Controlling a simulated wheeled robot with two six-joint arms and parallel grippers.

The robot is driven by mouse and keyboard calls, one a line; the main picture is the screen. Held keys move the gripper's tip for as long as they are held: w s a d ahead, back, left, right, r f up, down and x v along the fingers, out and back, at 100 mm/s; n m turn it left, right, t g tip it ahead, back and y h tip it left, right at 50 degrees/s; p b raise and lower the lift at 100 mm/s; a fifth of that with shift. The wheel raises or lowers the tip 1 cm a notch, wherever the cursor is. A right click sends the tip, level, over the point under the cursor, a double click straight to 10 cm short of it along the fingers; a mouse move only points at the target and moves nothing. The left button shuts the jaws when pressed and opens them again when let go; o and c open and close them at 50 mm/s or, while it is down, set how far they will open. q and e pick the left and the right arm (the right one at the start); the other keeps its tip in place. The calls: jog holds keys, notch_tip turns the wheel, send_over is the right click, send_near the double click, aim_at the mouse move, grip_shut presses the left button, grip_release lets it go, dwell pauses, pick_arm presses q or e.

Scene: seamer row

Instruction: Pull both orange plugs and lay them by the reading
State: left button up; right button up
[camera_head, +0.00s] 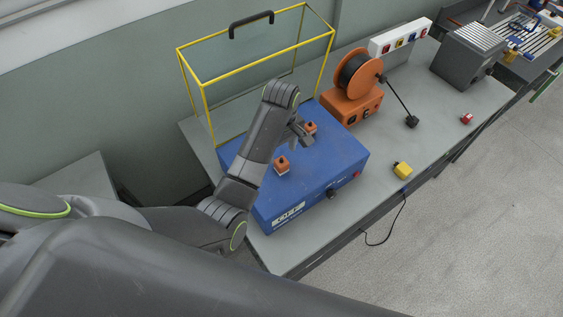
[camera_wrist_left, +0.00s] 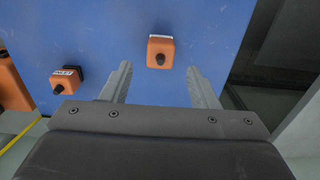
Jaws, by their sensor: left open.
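Two orange plugs stand on top of the blue box (camera_head: 338,157): a near one (camera_head: 282,163) and a far one (camera_head: 310,126). A pale panel with dark letters (camera_head: 288,214), perhaps the reading, is on the box's near side. My left gripper (camera_head: 306,138) is open and empty above the box, near the far plug in the head view. In the left wrist view one plug (camera_wrist_left: 160,51) shows between and beyond the open fingers (camera_wrist_left: 159,82), not gripped. The other plug (camera_wrist_left: 65,82), by a label like INLET, sits left of the fingers. My right gripper is not in view.
A yellow frame (camera_head: 204,94) with a black handle stands behind the box. An orange cable reel (camera_head: 357,76) stands beyond it. A yellow block (camera_head: 403,170) and a red piece (camera_head: 467,119) lie on the grey bench (camera_head: 440,135), which has bare room on the right.

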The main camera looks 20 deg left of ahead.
aim_at(282, 160)
pick_arm(q)
jog(key=shift+f+b, duration=0.6)
jog(key=shift+f, duration=2.95)
jog(key=shift+p, duration=0.55)
grip_shut()
jog(key=shift+w+r, duration=0.1)
jog(key=shift+r, duration=0.45)
jog(key=shift+s+r, duration=0.2)
jog(key=shift+r, duration=2.25)
